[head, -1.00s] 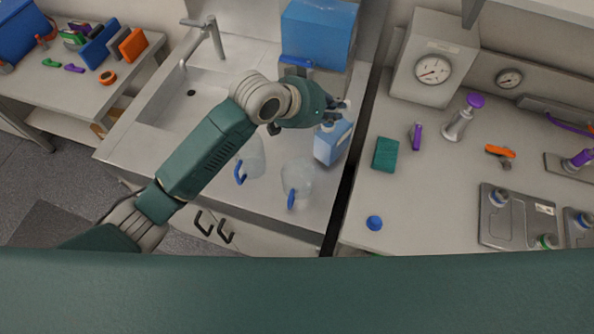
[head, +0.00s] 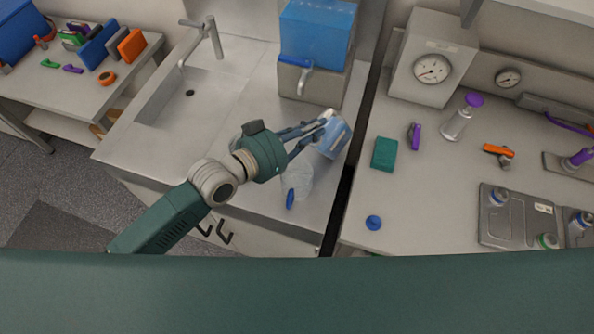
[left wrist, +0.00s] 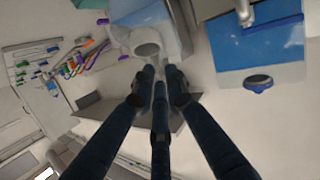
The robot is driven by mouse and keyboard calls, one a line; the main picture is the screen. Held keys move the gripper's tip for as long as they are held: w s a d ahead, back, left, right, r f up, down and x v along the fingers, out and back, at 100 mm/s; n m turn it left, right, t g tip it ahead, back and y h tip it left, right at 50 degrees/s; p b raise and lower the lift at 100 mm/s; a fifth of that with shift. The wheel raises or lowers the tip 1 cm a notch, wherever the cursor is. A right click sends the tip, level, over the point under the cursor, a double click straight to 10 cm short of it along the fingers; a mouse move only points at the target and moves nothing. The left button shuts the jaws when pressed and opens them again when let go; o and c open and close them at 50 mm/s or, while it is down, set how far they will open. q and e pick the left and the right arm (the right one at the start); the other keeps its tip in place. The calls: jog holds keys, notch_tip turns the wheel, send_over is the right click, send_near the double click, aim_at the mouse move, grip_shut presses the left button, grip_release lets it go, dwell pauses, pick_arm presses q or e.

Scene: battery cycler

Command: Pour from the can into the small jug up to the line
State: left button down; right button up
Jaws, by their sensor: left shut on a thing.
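The can (head: 339,140), blue and white, is at the right end of the sink counter. It appears tilted in the head view. My left gripper (head: 322,130) is shut on it at its upper left side. In the left wrist view the can (left wrist: 146,20) shows beyond the dark fingers (left wrist: 160,75), with a round grey part facing the camera. A clear jug with a blue handle (head: 290,199) stands just below and left of the can. The line and any liquid level are too small to tell. My right gripper is out of view.
A blue tank (head: 318,35) with a tap stands on a grey block behind the can. The sink (head: 190,95) with its faucet is at left. A dark gap (head: 345,190) separates the counter from the right bench, which holds a teal block (head: 385,154) and a gauge box.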

pick_arm(q)
jog(key=shift+s+a+f+t+h, duration=0.85)
jog(key=shift+s+t+h, duration=0.1)
jog(key=shift+t+h, duration=0.05)
jog(key=shift+f, duration=0.1)
jog(key=shift+s+a+f+b, duration=0.2)
jog(key=shift+a+b, duration=0.1)
jog(key=shift+b, duration=0.05)
jog(key=shift+s+a+f+m+t+h+b, duration=0.15)
jog(key=shift+f+t+h+b, duration=0.35)
jog(key=shift+b, duration=1.3)
jog(key=shift+s+a+f+m+t+h+b, duration=0.15)
jog(key=shift+f+t+h+b, duration=0.35)
jog(key=shift+b, duration=1.3)
